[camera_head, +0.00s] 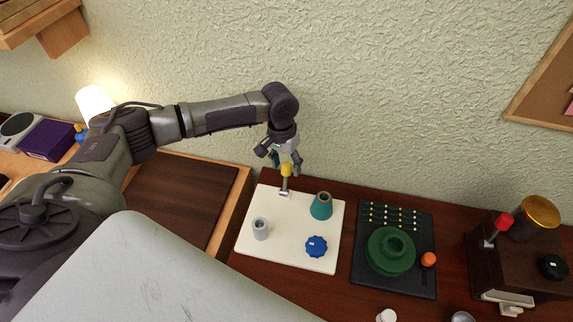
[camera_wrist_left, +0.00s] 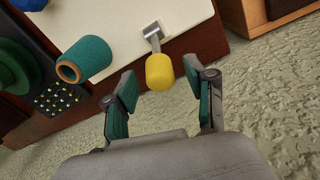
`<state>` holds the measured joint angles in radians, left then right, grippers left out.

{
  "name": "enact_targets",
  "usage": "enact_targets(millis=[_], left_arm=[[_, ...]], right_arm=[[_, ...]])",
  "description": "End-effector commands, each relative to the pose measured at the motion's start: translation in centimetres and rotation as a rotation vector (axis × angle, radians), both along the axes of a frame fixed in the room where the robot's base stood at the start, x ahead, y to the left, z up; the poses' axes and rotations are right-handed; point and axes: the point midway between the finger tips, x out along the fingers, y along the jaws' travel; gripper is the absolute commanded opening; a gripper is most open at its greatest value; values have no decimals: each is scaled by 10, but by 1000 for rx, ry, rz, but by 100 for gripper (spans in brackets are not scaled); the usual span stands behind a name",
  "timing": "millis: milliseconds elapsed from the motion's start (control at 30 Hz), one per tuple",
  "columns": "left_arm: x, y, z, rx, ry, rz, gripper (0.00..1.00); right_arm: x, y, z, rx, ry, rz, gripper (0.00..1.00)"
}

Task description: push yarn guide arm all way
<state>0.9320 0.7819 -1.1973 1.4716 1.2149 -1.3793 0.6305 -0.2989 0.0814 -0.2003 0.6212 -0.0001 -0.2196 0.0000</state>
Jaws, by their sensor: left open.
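The yarn guide arm appears to be the short metal lever with a yellow knob (camera_head: 286,170) at the back edge of the white board (camera_head: 262,208). In the left wrist view the yellow knob (camera_wrist_left: 160,72) is between and just ahead of the two fingers, with its metal stem (camera_wrist_left: 153,36) running to a small plate on the board. My left gripper (camera_head: 279,161) is open at the knob, and a gap shows on each side in the wrist view. It does not hold the knob. My right gripper is not in view.
The board bears a teal cone (camera_head: 321,207), a grey cylinder (camera_head: 260,229) and a blue knob (camera_head: 316,246). A black panel with a green round piece (camera_head: 391,250) stands to the right, then a brown box with a red-knobbed lever (camera_head: 503,220). The wall is close behind.

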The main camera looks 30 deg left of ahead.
Motion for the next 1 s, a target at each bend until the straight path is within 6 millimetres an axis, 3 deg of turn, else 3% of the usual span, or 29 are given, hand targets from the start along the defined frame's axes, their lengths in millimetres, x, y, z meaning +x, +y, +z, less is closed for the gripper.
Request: enact_targets(millis=[167, 433, 767, 1000], left_arm=[[0, -1, -11, 1, 0, -1, 55], [0, -1, -13, 0, -1, -1, 55], [0, -1, -12, 0, -1, -1, 2], [5, -1, -13, 4, -14, -1, 0]], right_arm=[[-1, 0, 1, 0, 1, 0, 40], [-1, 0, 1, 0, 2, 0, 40], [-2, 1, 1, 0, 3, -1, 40], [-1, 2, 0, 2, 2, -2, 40]])
